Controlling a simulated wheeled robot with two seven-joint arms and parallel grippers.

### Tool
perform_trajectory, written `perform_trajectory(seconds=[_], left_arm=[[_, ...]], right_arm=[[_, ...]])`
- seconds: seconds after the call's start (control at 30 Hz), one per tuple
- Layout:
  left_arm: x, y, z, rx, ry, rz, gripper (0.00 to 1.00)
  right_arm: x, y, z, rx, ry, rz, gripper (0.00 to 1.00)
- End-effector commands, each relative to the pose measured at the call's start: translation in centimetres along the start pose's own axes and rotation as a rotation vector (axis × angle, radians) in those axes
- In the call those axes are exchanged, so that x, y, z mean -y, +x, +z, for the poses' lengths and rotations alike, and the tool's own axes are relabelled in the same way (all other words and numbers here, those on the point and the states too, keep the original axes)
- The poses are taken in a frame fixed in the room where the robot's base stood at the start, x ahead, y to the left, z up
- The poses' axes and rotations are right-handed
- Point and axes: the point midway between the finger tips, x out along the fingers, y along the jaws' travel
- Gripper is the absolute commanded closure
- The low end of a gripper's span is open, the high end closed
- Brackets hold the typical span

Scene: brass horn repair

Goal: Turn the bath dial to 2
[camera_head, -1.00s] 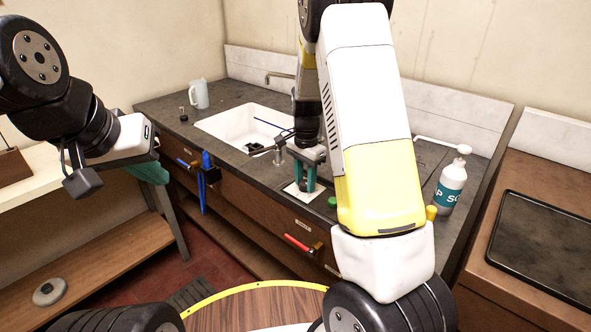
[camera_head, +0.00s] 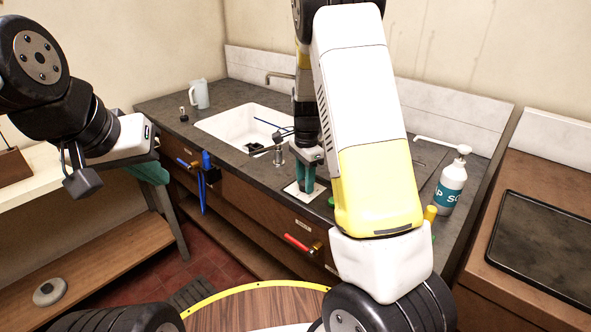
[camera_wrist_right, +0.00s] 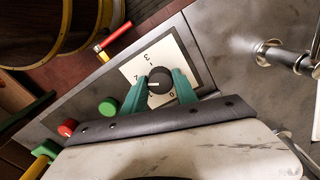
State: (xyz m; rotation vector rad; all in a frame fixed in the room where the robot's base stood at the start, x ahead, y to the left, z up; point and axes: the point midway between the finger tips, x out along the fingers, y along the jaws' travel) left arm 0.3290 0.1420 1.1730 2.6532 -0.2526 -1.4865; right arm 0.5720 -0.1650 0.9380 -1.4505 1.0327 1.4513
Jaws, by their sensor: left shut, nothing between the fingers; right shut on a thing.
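The bath dial is a black round knob (camera_wrist_right: 160,82) on a white plate (camera_wrist_right: 138,69) with printed digits, seen in the right wrist view. A 3 and a 0 can be read; another digit at the left is partly covered by a finger. The knob's pale mark points left in that view. My right gripper (camera_wrist_right: 161,86) is shut on the knob, one teal finger on each side. In the head view the right gripper (camera_head: 308,184) stands over the plate (camera_head: 293,190), and its fingers hide the knob. My left gripper (camera_head: 157,174) is shut and empty at the left, away from the counter.
Beside the dial are a green button (camera_wrist_right: 107,107) and a red button (camera_wrist_right: 68,128). A white sink (camera_head: 225,125) lies behind the dial, with a metal post near it. A soap bottle (camera_head: 448,188) stands to the right. Red (camera_head: 297,243) and blue-handled tools are at the counter front.

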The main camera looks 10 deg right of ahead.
Motion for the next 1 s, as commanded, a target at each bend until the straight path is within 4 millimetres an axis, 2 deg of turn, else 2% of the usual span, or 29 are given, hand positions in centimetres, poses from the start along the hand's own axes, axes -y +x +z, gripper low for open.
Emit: perform_trajectory(seconds=[0.03, 0.1, 0.13, 0.47, 0.57, 0.83, 1.0], left_arm=[[0.0, 0.0, 0.0, 0.0, 0.0, 0.0, 1.0], [0.0, 0.0, 0.0, 0.0, 0.0, 0.0, 1.0], [0.0, 0.0, 0.0, 0.0, 0.0, 0.0, 1.0], [0.0, 0.0, 0.0, 0.0, 0.0, 0.0, 1.0], [0.0, 0.0, 0.0, 0.0, 0.0, 0.0, 1.0], [0.0, 0.0, 0.0, 0.0, 0.0, 0.0, 1.0], [0.0, 0.0, 0.0, 0.0, 0.0, 0.0, 1.0]], right_arm=[[0.1, -0.1, 0.0, -0.001, -0.001, -0.004, 0.62], [0.1, -0.1, 0.0, -0.001, -0.001, -0.003, 0.48], [0.1, -0.1, 0.0, -0.001, -0.001, -0.003, 0.44], [0.1, -0.3, 0.0, 0.0, -0.001, -0.002, 0.44], [0.1, -1.3, 0.0, -0.001, -0.002, -0.004, 0.44], [0.1, -5.9, 0.0, -0.001, -0.001, -0.006, 0.44], [0.1, -7.5, 0.0, 0.0, -0.002, -0.004, 0.44]])
